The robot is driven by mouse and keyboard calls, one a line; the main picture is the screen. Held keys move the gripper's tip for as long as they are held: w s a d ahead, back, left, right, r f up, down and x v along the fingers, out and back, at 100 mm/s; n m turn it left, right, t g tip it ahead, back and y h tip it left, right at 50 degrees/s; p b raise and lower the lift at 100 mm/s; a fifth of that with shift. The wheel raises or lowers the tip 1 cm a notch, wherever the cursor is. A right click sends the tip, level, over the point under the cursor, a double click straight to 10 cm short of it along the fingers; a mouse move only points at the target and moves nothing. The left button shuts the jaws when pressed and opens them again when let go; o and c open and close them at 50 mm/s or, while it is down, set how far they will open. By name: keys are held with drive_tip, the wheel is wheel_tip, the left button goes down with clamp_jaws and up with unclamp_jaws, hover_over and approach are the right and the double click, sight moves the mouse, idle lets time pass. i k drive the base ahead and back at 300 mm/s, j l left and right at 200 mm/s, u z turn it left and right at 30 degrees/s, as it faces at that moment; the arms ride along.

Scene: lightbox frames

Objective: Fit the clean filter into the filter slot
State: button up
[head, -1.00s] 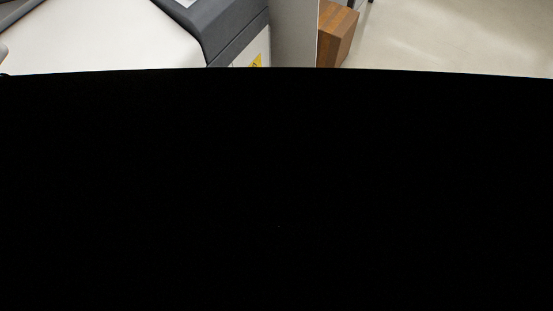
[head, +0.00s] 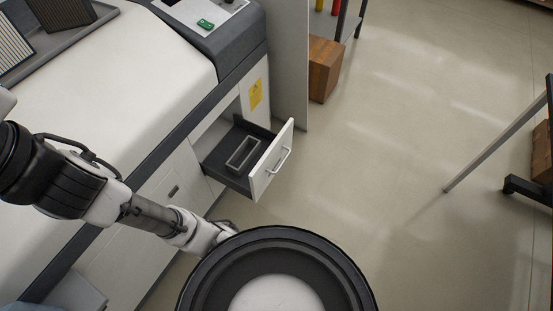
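In the head view a drawer (head: 275,165) is pulled out of the white machine. A grey rectangular frame (head: 233,166), seemingly the filter slot, stands in it with its open top up and looks empty. At the top left, a pale pleated panel (head: 14,52) and a darker brownish panel (head: 62,12) rest on a grey tray; both look like filters, and I cannot tell for sure which is clean. My arm reaches in from the left, below the drawer, and its end goes behind a round black part at the bottom. My gripper's fingers are hidden.
The white machine (head: 130,75) fills the left, with a dark grey control panel (head: 207,25) on top bearing a green item. A yellow label (head: 255,95) is beside the drawer. A wooden box (head: 325,68) stands behind a side panel.

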sight(248, 157)
drive_tip(key=u, duration=1.4)
drive_tip(key=i+l+z, duration=0.1)
drive_tip(key=i+z, duration=0.2)
drive_tip(key=i, duration=0.25)
drive_tip(key=i+z, duration=0.35)
drive_tip(key=i, duration=0.25)
